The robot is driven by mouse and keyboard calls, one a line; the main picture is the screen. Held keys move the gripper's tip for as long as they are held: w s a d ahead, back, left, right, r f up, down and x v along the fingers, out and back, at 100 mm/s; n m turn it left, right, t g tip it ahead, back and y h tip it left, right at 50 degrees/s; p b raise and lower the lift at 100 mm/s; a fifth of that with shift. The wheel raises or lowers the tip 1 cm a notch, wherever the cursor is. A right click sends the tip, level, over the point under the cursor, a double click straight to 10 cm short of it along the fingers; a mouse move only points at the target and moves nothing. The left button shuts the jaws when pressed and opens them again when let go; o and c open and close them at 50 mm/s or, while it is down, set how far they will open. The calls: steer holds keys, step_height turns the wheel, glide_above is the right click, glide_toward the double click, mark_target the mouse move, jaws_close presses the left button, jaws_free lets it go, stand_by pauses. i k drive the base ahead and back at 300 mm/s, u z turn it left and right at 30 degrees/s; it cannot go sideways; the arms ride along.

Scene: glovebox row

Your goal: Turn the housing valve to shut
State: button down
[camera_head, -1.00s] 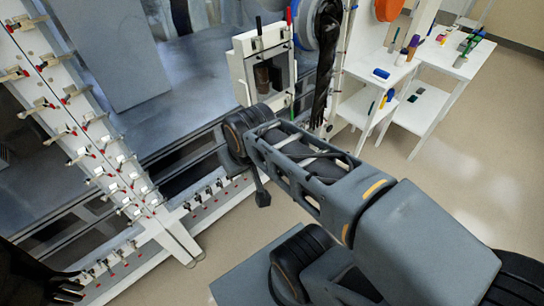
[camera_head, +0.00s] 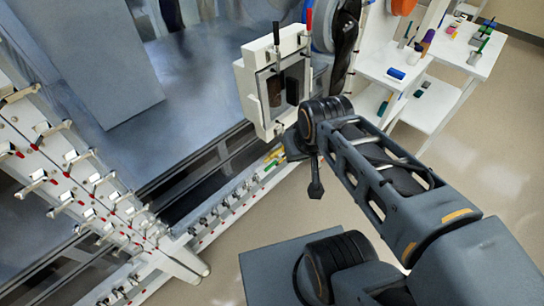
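A white box-like housing (camera_head: 250,92) stands upright near the top middle, with a dark opening in its front. Dark cylindrical parts (camera_head: 274,92) show inside it. A black upright handle (camera_head: 276,34) and a red upright handle (camera_head: 309,20) stick up from its top. I cannot tell which part is the housing valve or how it is set. My arm's wrist is just below and right of the housing. A dark end piece, seemingly my gripper (camera_head: 316,188), hangs below the wrist, apart from the housing. Its fingers are too small and dark to read.
A white frame with several metal levers and red tips (camera_head: 70,157) runs along the left and bottom. A large grey panel (camera_head: 90,60) is at upper left. White shelves (camera_head: 445,85) with small items stand at upper right. Beige floor is open at right.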

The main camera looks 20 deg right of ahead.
mark_target(280, 158)
steer(key=i, duration=0.1)
steer(key=u, duration=0.05)
steer(key=k, duration=1.25)
steer(key=z, duration=0.7)
steer(key=i, duration=1.6)
steer(key=u, duration=0.65)
